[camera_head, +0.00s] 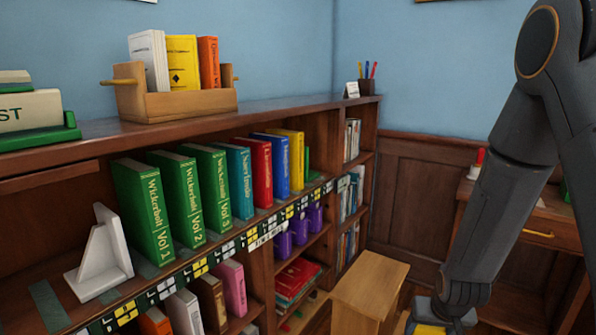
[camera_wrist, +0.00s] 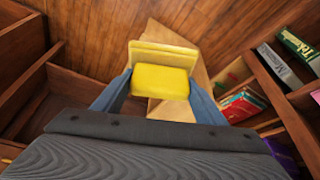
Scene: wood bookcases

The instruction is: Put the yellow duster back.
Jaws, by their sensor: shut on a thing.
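The yellow duster (camera_wrist: 160,80) is a yellow block with a paler yellow strip along its far edge. It sits between the two blue fingers of my gripper (camera_wrist: 155,95), which is shut on it. In the head view a bit of the yellow duster (camera_head: 428,330) shows at the bottom edge, beside my gripper (camera_head: 440,322). The gripper is low, to the right of a light wooden stool (camera_head: 372,280). In the wrist view the stool's pale wood (camera_wrist: 172,30) lies beyond and below the duster. Most of the duster is hidden in the head view.
A bookcase (camera_head: 290,113) runs along the left with green volumes (camera_head: 143,210), other books and a white bookend (camera_head: 100,260). Its top bears a wooden book caddy (camera_head: 185,104) and a pen cup (camera_head: 367,86). A wooden desk (camera_head: 540,225) stands at right.

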